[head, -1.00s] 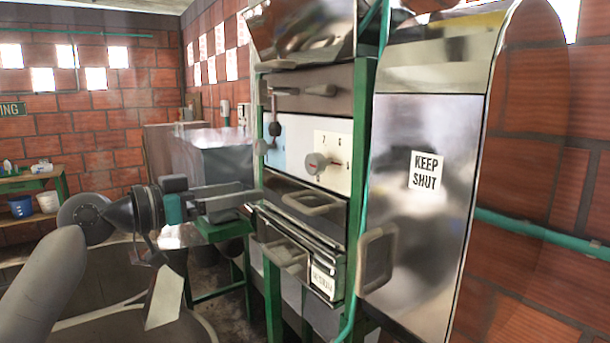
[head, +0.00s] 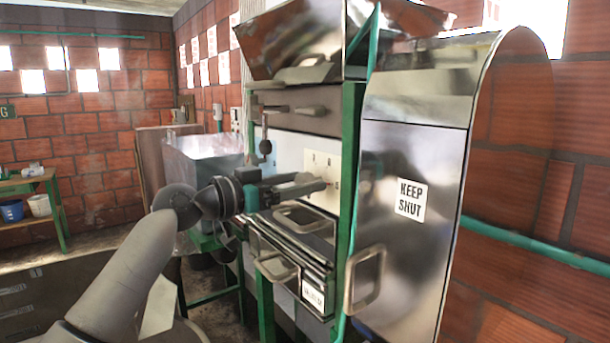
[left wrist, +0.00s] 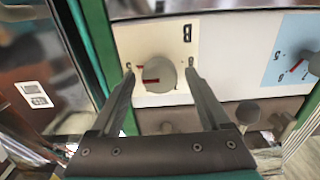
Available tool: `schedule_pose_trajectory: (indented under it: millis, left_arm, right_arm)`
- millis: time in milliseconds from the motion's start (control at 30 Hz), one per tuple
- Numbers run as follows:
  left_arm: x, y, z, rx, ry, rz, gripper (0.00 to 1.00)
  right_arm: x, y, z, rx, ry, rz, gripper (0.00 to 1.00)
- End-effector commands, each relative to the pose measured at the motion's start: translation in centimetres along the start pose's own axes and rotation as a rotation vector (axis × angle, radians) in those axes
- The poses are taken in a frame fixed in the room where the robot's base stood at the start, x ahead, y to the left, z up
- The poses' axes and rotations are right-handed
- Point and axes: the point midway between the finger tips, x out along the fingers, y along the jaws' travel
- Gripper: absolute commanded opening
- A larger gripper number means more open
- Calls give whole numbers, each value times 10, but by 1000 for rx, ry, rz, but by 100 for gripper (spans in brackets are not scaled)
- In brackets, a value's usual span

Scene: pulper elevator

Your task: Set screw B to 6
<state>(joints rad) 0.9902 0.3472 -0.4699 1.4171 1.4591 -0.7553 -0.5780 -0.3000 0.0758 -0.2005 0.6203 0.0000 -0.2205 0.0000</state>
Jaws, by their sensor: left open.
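Screw B is a round grey knob (left wrist: 160,74) with red marks on its face, on a cream dial plate (left wrist: 180,30) bearing an upside-down letter B in the left wrist view. The plate also shows in the head view (head: 322,164), where my arm partly covers the knob. My left gripper (left wrist: 160,69) is open, with one finger on each side of the knob in the left wrist view. In the head view its fingertips (head: 318,184) are at the dial. I cannot tell whether they touch the knob. The digits near the fingertips are partly hidden.
A pale blue dial plate (left wrist: 289,50) with another knob (left wrist: 315,65) is beside plate B. A green post (head: 348,170) and a steel KEEP SHUT door (head: 400,250) stand to the right. Drawer handles (head: 275,268) protrude below.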

Motion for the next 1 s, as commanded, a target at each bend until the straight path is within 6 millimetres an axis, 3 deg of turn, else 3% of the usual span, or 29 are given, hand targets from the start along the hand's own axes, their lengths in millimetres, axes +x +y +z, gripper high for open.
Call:
schedule_pose_trajectory:
  millis: [200,500,1000]
  left_arm:
    - [13,0,0,0,0,0,80]
    - [14,0,1,0,-1,-1,80]
    - [14,0,1,-1,-1,-1,24]
  right_arm:
    - [-4,3,1,-2,-2,4,50]
    - [-3,3,1,-2,-2,4,50]
    - [-4,4,1,-2,-2,5,50]
